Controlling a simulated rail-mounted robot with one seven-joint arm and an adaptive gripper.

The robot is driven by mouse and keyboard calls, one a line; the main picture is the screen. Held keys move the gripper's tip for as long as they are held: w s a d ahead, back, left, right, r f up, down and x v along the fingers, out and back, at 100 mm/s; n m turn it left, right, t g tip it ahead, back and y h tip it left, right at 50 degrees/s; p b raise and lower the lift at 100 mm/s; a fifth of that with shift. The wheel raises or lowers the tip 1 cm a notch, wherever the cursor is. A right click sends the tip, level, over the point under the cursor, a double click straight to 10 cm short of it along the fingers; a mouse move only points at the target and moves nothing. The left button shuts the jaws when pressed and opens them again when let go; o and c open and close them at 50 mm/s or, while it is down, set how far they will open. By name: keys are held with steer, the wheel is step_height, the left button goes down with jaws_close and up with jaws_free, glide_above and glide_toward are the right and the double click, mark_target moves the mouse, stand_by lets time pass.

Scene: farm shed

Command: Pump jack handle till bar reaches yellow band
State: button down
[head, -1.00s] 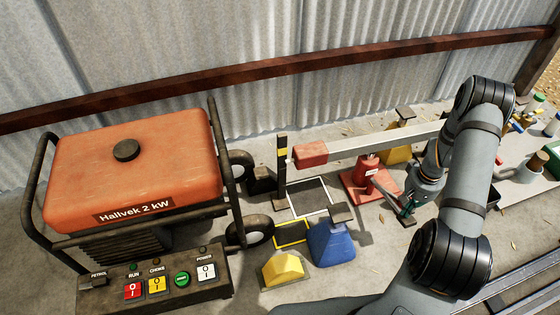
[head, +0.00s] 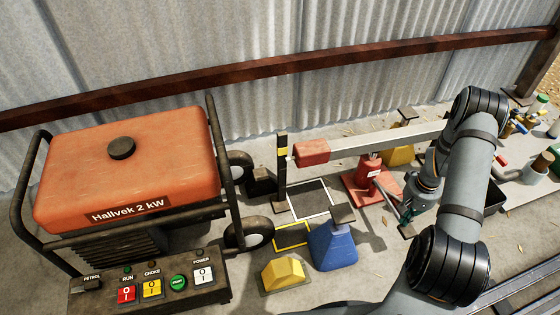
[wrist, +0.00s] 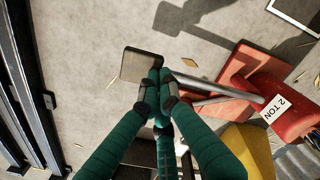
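The red jack (head: 371,176) stands on a red base under the long bar (head: 370,140); its "2 TON" label shows in the wrist view (wrist: 283,108). The bar's red end block (head: 312,153) lies beside the dark upright post (head: 282,178). The yellow band (head: 282,151) is near the post's top, and the block's tip looks close to the band's lower edge. The jack handle (wrist: 215,86) slants out from the jack. My gripper (wrist: 160,88), with green fingers, appears closed around the handle's outer end, low over the floor; the fingers partly hide the contact.
A blue stand (head: 333,247) and a yellow block (head: 283,272) sit in front. The orange generator (head: 130,165) fills the left. A yellow stand (head: 399,153) is behind the bar. A dark square plate (wrist: 142,65) shows beside my fingertips. Rails run at lower right.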

steer(key=shift+f, duration=0.35)
steer(key=shift+w, duration=0.1)
steer(key=shift+r, duration=0.2)
step_height(320, 180, up, 10)
steer(key=s+p, duration=0.1)
steer(key=p, duration=0.8)
steer(key=shift+d, duration=0.1)
